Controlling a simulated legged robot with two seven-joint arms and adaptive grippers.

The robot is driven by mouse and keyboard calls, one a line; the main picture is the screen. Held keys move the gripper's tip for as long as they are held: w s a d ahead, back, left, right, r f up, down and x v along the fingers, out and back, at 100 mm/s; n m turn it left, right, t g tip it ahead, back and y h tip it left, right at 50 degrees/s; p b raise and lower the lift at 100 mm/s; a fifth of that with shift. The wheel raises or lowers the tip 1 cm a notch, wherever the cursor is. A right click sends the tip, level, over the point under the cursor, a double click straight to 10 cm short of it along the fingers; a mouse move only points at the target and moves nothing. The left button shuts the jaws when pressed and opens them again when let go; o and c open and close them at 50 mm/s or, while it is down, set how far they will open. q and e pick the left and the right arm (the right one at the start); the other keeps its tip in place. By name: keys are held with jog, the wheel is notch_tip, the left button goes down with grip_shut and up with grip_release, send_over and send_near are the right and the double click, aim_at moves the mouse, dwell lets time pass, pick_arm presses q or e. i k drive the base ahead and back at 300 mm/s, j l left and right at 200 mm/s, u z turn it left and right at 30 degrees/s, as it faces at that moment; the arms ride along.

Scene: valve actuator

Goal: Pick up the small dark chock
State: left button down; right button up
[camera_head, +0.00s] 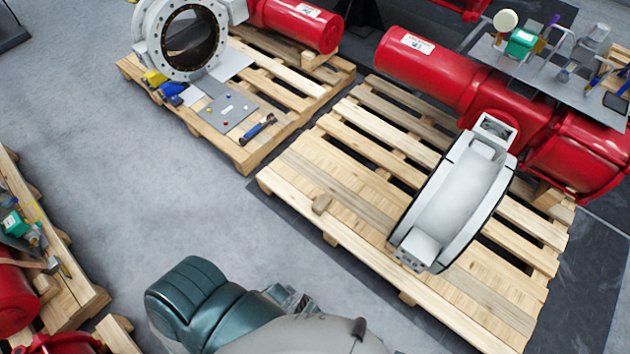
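A small tan-brown wooden chock (322,203) lies on the slats near the left front edge of the large pallet (300,168). It is a little darker than the slats around it and stands apart from the other things there. It is the only loose small block I see on that pallet's open slats. One of my arms shows at the bottom centre, with a dark teal joint and a grey link, below and left of the chock. I make out no gripper fingers, and nothing touches the chock.
A white and grey valve part (456,200) stands on the same pallet, right of the chock. A red actuator (430,70) lies behind it. A second pallet (300,98) at the back holds a flanged valve (180,40) and tools. Grey floor (150,200) is clear to the left.

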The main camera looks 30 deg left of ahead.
aim_at(321, 203)
jog(key=u, duration=0.95)
